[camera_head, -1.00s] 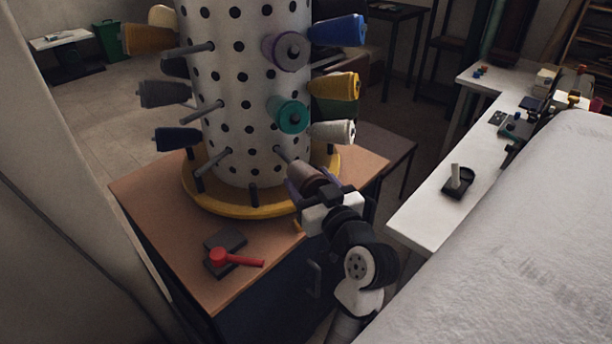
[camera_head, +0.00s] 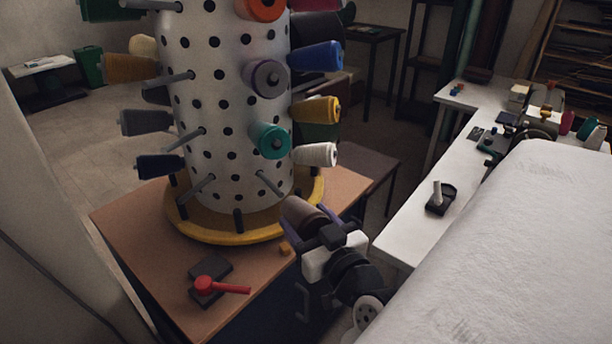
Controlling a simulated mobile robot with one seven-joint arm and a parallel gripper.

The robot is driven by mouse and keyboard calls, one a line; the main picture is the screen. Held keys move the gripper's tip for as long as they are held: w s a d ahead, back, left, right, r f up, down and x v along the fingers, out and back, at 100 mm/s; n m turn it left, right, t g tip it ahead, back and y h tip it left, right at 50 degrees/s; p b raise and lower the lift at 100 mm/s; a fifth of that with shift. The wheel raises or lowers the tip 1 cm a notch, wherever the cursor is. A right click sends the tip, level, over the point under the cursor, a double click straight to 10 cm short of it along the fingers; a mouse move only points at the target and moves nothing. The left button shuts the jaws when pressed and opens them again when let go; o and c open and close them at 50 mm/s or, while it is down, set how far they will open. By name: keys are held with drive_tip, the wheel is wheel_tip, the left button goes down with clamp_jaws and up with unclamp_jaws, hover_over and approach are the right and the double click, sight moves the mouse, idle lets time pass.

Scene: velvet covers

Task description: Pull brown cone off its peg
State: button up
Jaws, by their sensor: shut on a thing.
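The brown cone (camera_head: 302,212) is between the two purple-edged fingers of my gripper (camera_head: 307,214), at the lower right of the white drum (camera_head: 228,110). My gripper is shut on it. A dark peg (camera_head: 270,186) sticks out from the drum's lower part toward the cone. My fingers hide part of the cone's sides.
Other cones sit on pegs nearby: white (camera_head: 316,154), teal (camera_head: 270,141), yellow (camera_head: 317,110). The drum stands on a yellow round base (camera_head: 207,232) on a brown-topped cabinet (camera_head: 125,225). A red-handled tool (camera_head: 220,287) lies in front. A white table (camera_head: 405,235) is at right.

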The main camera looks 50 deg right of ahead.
drive_tip(key=shift+v, duration=2.45)
